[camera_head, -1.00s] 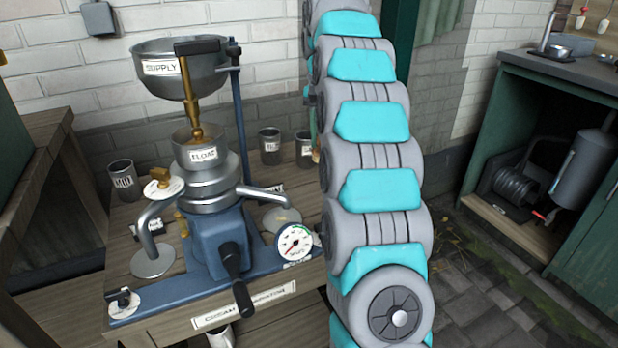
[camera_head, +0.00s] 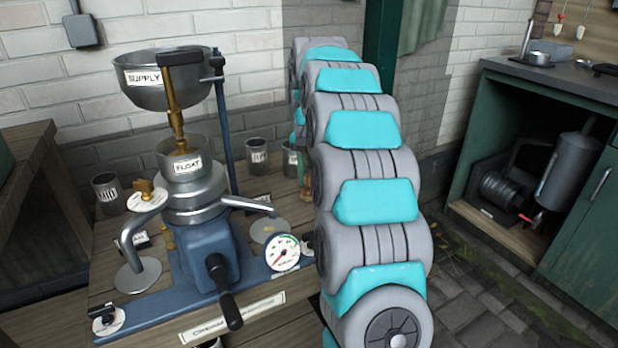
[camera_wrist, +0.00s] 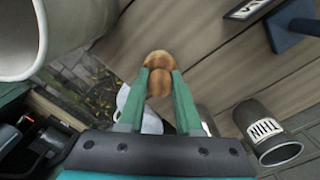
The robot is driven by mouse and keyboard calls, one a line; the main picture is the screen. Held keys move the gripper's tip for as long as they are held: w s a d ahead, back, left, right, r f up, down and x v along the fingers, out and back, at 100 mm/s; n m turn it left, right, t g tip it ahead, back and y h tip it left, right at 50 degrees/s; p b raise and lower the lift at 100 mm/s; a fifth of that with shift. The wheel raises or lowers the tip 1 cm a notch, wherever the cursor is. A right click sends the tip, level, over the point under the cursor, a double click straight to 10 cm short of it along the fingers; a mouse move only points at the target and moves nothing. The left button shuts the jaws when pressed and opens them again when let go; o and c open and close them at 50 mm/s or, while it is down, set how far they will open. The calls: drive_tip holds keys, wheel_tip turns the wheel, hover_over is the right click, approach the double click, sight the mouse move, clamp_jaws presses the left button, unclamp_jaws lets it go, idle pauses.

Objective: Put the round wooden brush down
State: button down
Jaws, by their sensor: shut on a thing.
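The round wooden brush (camera_wrist: 158,62) shows in the wrist view as a brown rounded wooden head between the tips of my gripper (camera_wrist: 159,85). The two green fingers are shut on it. A wooden tabletop (camera_wrist: 215,60) lies beyond the brush; I cannot tell whether the brush touches it.
A cream separator with a supply bowl (camera_head: 165,85), a blue base (camera_head: 205,250) and a gauge (camera_head: 283,253) stands on the bench left of my arm. Metal cups (camera_head: 257,157) stand at the back. A labelled cup (camera_wrist: 262,130) is right of my gripper.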

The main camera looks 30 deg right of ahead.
drive_tip(key=shift+f, duration=0.15)
drive_tip(key=c, duration=0.6)
unclamp_jaws()
